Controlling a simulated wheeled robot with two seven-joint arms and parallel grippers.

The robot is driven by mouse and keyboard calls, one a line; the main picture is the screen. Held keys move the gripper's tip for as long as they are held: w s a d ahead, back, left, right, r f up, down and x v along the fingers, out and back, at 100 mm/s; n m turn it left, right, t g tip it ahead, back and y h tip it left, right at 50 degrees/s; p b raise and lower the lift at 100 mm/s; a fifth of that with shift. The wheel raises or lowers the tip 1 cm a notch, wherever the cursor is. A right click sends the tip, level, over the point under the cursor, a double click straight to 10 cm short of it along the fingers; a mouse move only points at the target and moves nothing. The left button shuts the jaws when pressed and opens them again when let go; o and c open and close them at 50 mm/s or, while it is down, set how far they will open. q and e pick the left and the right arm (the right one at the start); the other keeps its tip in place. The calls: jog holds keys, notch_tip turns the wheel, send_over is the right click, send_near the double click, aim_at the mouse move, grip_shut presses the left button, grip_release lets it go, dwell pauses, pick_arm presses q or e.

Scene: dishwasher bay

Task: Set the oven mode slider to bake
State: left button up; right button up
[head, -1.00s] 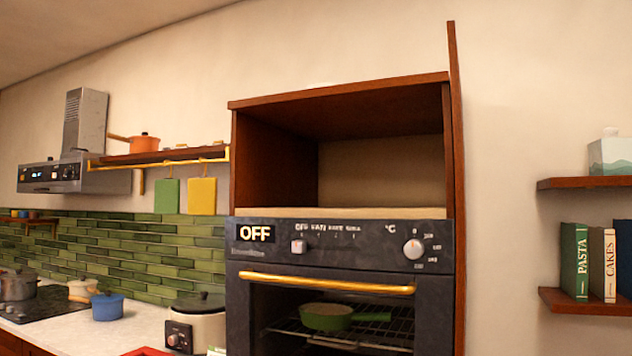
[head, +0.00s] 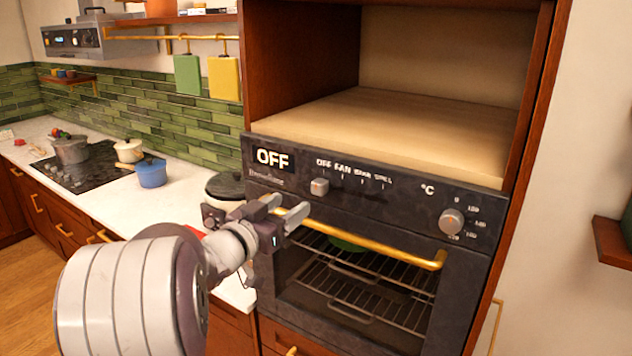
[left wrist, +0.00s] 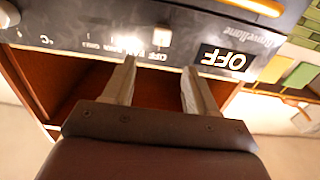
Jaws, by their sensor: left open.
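The oven mode slider (head: 319,187) is a small light-grey knob on the dark oven panel (head: 410,208). It sits at the left end of its row, below the OFF label; FAN and two blurred labels follow to its right. The display (head: 272,158) reads OFF. My left gripper (head: 286,208) is open and empty, in front of the panel, left of and below the slider in the head view. In the left wrist view, which shows the panel upside down, the slider (left wrist: 163,37) appears beyond the gap between the open fingers (left wrist: 160,67). My right gripper is not in view.
A gold oven door handle (head: 390,245) runs below the panel, close to my left gripper. A round temperature knob (head: 452,221) is at the panel's right. An empty wooden niche (head: 400,125) is above. A pot with a dark lid (head: 226,186) stands on the counter behind my arm.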

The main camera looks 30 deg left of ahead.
aim_at(317, 189)
pick_arm(q)
jog(key=w+p, duration=0.1)
jog(key=w, duration=0.5)
jog(key=w+p, duration=0.1)
jog(key=w, duration=0.3)
jog(key=shift+d+f+p, duration=0.3)
jog(key=shift+w, duration=0.2)
jog(key=shift+s+r, duration=0.15)
jog(key=shift+s, duration=0.1)
jog(key=shift+w, duration=0.35)
jog(key=c, duration=1)
jog(key=shift+d, duration=0.1)
grip_shut()
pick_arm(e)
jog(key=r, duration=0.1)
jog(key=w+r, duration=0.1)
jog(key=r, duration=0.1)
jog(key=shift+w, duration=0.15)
